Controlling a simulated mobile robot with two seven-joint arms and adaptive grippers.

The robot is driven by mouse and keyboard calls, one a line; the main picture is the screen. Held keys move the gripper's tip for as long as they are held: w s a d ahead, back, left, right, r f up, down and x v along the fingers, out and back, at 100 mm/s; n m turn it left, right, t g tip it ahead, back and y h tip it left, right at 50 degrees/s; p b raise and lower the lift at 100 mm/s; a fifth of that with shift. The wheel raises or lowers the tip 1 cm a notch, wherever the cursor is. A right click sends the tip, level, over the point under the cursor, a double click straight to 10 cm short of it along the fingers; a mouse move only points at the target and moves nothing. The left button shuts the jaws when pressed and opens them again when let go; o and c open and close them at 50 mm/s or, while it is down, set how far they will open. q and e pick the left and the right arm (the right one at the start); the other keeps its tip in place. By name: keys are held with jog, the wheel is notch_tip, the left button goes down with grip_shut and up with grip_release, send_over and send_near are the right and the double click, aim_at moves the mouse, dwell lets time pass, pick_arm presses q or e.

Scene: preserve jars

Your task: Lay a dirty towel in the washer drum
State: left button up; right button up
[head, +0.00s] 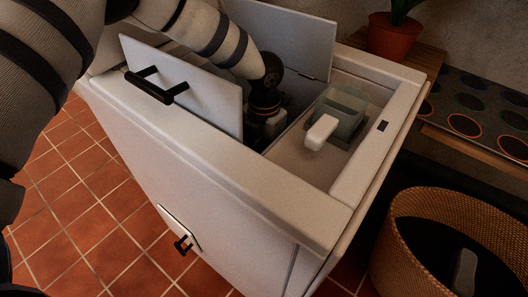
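The white top-loading washer (215,185) stands in the middle of the head view. Its lid flaps, one with a black handle (155,88) and one behind (285,40), stand raised around the drum opening. My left arm reaches down into the opening between them. The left gripper (268,128) is low in the opening, and its fingertips are hidden by the front flap and washer rim, so I cannot tell whether it holds anything. No towel can be made out, and the drum's inside is mostly hidden. My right gripper is not in view.
A detergent compartment with a greenish tray (342,112) and white piece (321,132) lies right of the opening. A wicker basket (400,240) with a grey object (465,271) inside stands at lower right. A potted plant (392,36) stands behind. Tiled floor at left is clear.

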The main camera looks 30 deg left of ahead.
aim_at(264, 150)
pick_arm(q)
jog(key=o, duration=1.2)
jog(key=shift+f, duration=0.1)
notch_tip(264, 150, up, 12)
jog(key=p, duration=0.1)
jog(key=shift+r+p, duration=0.2)
jog(key=shift+p, duration=0.1)
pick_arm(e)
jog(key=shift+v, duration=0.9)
